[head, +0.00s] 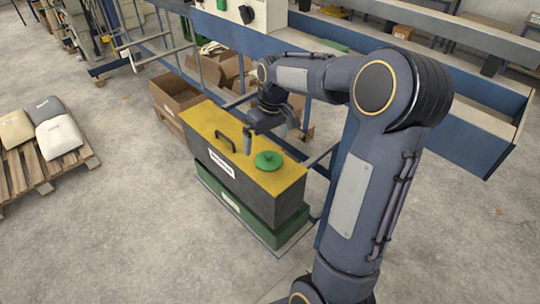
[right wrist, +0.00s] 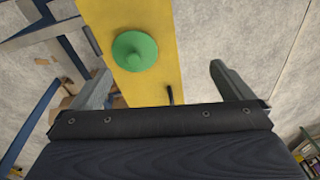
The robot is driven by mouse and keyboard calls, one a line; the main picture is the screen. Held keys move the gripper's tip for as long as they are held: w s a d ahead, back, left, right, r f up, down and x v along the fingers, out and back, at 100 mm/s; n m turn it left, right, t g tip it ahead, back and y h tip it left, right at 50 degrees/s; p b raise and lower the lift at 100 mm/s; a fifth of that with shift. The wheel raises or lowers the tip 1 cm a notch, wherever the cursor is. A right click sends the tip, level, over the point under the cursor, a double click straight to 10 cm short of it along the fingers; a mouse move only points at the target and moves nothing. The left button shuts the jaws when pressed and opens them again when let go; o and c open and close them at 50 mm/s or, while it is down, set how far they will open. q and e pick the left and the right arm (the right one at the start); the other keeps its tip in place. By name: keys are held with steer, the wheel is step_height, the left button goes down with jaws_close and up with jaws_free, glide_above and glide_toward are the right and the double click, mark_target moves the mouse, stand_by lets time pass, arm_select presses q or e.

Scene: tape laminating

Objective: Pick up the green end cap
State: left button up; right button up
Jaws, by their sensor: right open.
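The green end cap (head: 268,160) is a round disc with a raised knob. It lies on the yellow top of a box (head: 215,125), near the end closer to me. In the right wrist view the cap (right wrist: 135,51) shows from above, beyond and between the spread fingers. My right gripper (head: 248,143) is above the yellow top, to the left of the cap in the head view. In the right wrist view my right gripper (right wrist: 165,80) is open with nothing between its fingers. My left gripper is not in view.
A black handle (head: 225,141) stands on the yellow top near my gripper. A green bin (head: 240,212) is under the box. Cardboard boxes (head: 176,93) and a blue metal frame (head: 480,140) stand behind. A pallet with sacks (head: 45,130) is at left; the floor between is clear.

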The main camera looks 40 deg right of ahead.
steer(key=g, duration=0.1)
glide_above(268, 153)
steer(key=shift+h, duration=0.4)
steer(key=f, duration=0.5)
steer(key=shift+s+d+f+p, duration=0.15)
steer(key=shift+s+d+p, duration=0.05)
steer(key=shift+d+p, duration=0.15)
steer(key=f, duration=0.2)
steer(key=f+p, duration=0.1)
steer(key=f, duration=0.3)
steer(key=shift+w+a+f, duration=0.15)
steer(key=shift+a, duration=0.2)
steer(key=shift+f, duration=0.6)
steer(key=c, duration=1)
steer(key=shift+r, duration=0.2)
